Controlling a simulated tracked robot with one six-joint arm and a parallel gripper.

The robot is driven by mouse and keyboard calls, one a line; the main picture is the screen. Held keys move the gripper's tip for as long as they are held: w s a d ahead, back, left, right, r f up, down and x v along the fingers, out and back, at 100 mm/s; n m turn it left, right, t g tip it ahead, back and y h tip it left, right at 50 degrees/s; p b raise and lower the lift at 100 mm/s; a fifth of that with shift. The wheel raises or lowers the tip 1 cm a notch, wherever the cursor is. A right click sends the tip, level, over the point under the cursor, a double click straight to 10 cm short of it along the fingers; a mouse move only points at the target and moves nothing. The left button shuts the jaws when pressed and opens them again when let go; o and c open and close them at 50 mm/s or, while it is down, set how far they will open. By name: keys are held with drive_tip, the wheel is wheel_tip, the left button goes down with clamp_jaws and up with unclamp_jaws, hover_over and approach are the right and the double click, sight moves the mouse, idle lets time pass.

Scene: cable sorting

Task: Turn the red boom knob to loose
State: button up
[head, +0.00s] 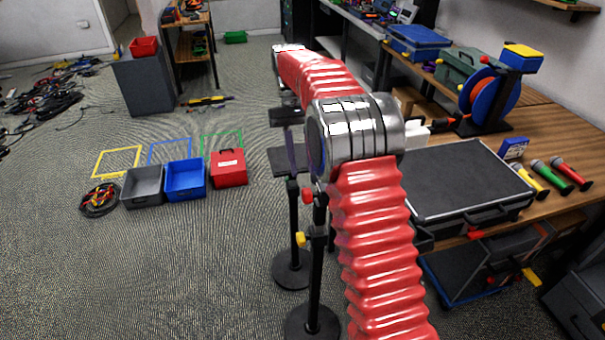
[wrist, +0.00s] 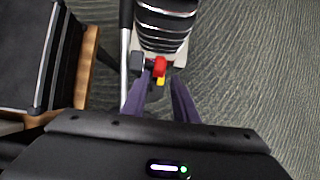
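The red boom knob (head: 308,195) is on an upright black stand (head: 316,270) in the middle of the head view, beside my arm. A yellow knob (head: 301,239) sits lower on the stand. In the wrist view the red knob (wrist: 159,66) shows just beyond the fingertips of my gripper (wrist: 161,79), with the yellow knob (wrist: 160,81) below it in the picture. My gripper's two purple fingers are apart, with a gap between them. I cannot tell whether either finger touches the red knob. My arm hides part of the stand in the head view.
A wooden workbench (head: 560,110) with a black case (head: 455,180) stands at right. Grey, blue (head: 185,181) and red (head: 228,168) bins stand on the floor at left, near a coiled cable (head: 99,199). Open carpet lies at front left.

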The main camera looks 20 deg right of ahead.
drive_tip(key=shift+w+r, duration=0.35)
drive_tip(key=shift+r, duration=0.3)
